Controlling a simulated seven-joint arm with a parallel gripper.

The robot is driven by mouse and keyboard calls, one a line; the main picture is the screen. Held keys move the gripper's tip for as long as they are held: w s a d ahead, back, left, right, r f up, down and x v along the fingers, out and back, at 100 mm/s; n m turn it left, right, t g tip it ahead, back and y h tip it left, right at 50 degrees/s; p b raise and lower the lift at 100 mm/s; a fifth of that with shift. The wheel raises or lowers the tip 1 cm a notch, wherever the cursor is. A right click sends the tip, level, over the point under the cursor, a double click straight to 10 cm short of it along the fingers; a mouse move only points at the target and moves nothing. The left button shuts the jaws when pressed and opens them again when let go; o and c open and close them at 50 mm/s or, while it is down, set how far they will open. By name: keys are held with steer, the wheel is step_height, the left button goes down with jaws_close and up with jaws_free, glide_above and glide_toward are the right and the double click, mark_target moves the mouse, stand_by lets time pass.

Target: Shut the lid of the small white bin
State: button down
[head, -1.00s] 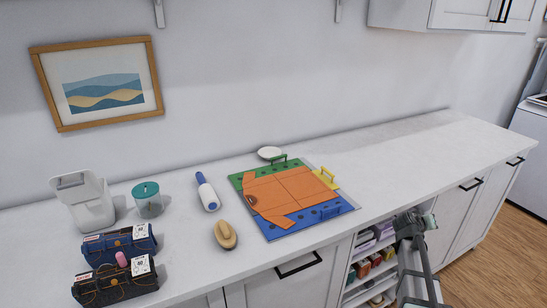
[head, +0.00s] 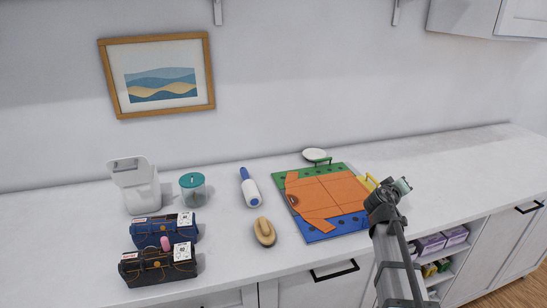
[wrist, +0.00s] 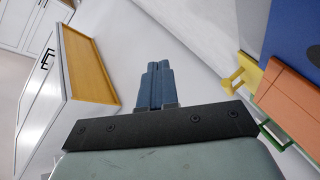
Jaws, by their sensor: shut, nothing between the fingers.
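The small white bin (head: 142,194) stands upright at the left of the counter in the head view. Its lid (head: 128,170) is raised and tilted up at the bin's back left. My gripper (head: 404,186) is above the right part of the counter, near the yellow handle of the folding board, far to the right of the bin. In the wrist view my gripper's blue fingers (wrist: 155,82) are together and empty. The bin does not show in the wrist view.
Between bin and gripper lie a teal-lidded jar (head: 193,189), a lint roller (head: 249,187), a brush (head: 264,231) and a colourful folding board (head: 322,198) with an orange shirt. Folded jeans (head: 158,265) lie in front of the bin. A white dish (head: 314,154) sits behind the board.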

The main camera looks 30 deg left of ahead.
steer(key=s+a+r+n+t+y, duration=0.1)
steer(key=s+a+r+n+y, duration=0.3)
steer(key=a, duration=0.6)
steer(key=s+a+f+n+t, duration=0.1)
steer(key=s+a, duration=0.5)
steer(key=a, duration=0.5)
steer(key=n+g+y, duration=0.4)
steer(key=n+y, duration=1)
steer(key=n, duration=0.1)
glide_toward(124, 169)
steer(key=x, duration=0.6)
steer(key=shift+w+a+f, duration=0.15)
steer(key=shift+w+a, duration=0.1)
steer(key=shift+w, duration=0.05)
steer(key=shift+a+m+h, duration=0.1)
steer(key=shift+m+h, duration=0.2)
